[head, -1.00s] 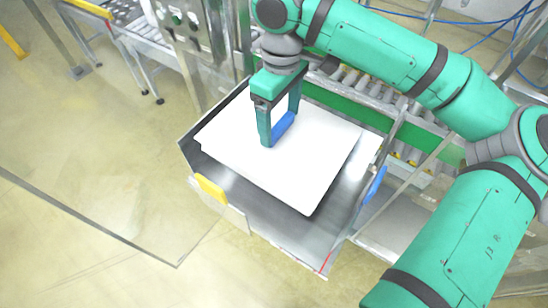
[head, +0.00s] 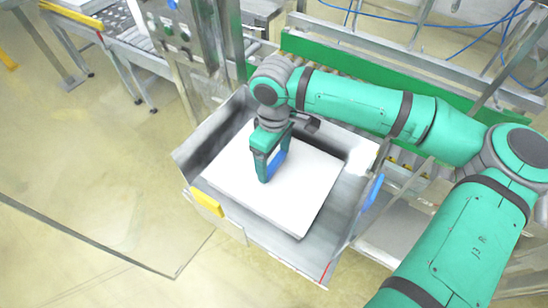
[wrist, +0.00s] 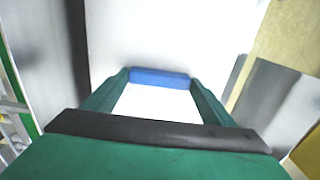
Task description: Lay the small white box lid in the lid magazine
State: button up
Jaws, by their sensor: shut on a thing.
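The white box lid (head: 305,185) is a flat white panel inside the lid magazine, an open grey metal tray (head: 335,225) with raised walls. The lid lies roughly level, within the walls; I cannot tell whether it touches the floor of the tray. My gripper (head: 270,172) points down over the lid's left-middle part. Its two fingers are on either side of a blue bar (head: 279,160) at the lid's top, and they hold it. In the wrist view the blue bar (wrist: 160,77) spans between the fingertips, with white lid surface (wrist: 190,35) beyond.
A yellow tab (head: 207,202) is on the tray's front left wall and a blue tab (head: 373,190) on its right. Bare tray floor shows right of the lid. Metal posts, a green rail (head: 350,60) and a roller conveyor stand behind. The floor at left is open.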

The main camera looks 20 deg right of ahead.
jog(key=shift+f, duration=0.2)
jog(key=o, duration=1.6)
jog(key=shift+o, duration=0.2)
jog(key=shift+r, duration=0.15)
notch_tip(320, 180, up, 12)
